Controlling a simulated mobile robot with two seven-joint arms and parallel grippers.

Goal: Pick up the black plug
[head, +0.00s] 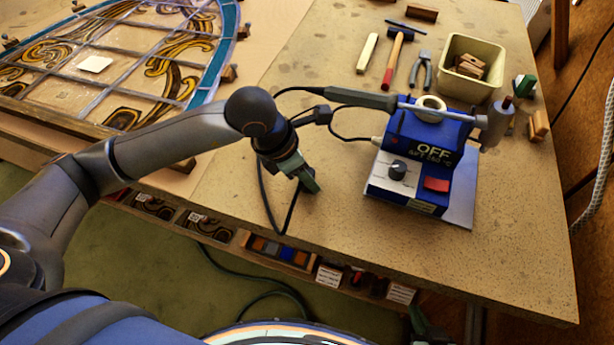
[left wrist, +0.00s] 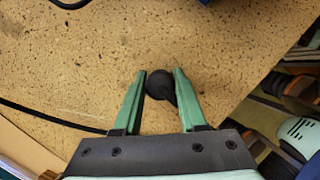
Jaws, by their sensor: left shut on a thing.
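The black plug (left wrist: 160,86) shows in the left wrist view as a dark rounded body between the green fingers. My left gripper (head: 312,183) is shut on it, above the bench top near its front edge. In the head view the fingers hide most of the plug. A black cable (head: 264,190) hangs in a loop beside the gripper. A dark shape with some green at the bottom of the head view seems to be my right gripper (head: 424,326); its fingers are not clear.
The blue soldering station (head: 425,160), reading OFF, stands right of my left gripper with its iron on top. Behind are a hammer (head: 393,62), pliers (head: 420,70) and a cream bin (head: 474,50). The leaded panel (head: 110,60) lies at left. The front right bench is clear.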

